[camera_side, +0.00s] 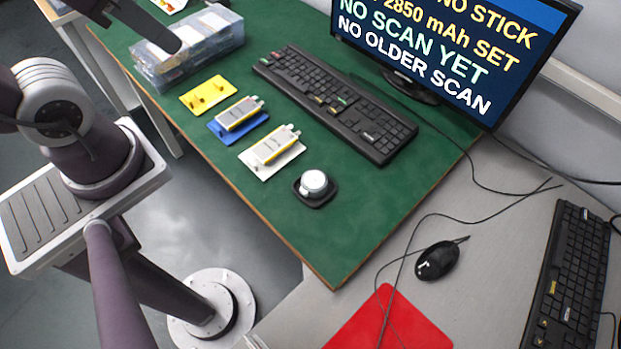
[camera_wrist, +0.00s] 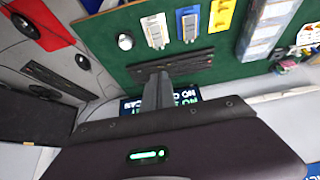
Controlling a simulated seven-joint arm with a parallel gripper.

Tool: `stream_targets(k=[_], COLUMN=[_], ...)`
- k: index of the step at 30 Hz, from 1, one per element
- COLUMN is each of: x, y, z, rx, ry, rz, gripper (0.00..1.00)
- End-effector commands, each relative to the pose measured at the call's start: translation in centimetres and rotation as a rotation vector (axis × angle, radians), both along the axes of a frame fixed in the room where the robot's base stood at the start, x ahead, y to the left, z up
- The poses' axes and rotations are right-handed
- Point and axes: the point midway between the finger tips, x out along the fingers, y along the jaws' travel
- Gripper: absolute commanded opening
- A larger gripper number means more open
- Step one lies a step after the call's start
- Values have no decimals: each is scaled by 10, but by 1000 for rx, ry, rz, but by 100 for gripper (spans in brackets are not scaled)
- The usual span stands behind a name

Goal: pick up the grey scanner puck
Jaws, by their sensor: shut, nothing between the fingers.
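The grey scanner puck (camera_side: 313,184) is a round, light grey-white disc. It sits on a small black square base on the green mat, near the mat's front corner. It also shows small in the wrist view (camera_wrist: 125,41), upper left of the fingers. My gripper (camera_wrist: 158,76) is shut and empty in the wrist view, its fingers in front of the black keyboard and well apart from the puck. In the side view a dark part of my arm reaches in at the upper left, over the clear box, far from the puck.
A white plate (camera_side: 256,168) and a blue plate (camera_side: 217,130) each carry a silver-yellow pouch cell. A yellow plate (camera_side: 196,103) looks empty of cells. A clear box (camera_side: 150,76), a black keyboard (camera_side: 335,105) and a monitor (camera_side: 470,45) flank them. Bare green mat surrounds the puck.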

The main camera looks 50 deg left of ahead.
Motion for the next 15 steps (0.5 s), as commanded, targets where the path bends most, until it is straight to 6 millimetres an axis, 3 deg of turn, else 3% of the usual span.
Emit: stream_targets(k=[13, 15], x=[0, 0], y=[0, 0], z=[0, 0], rx=[0, 0], ry=[0, 0], rz=[0, 0], gripper=[0, 14])
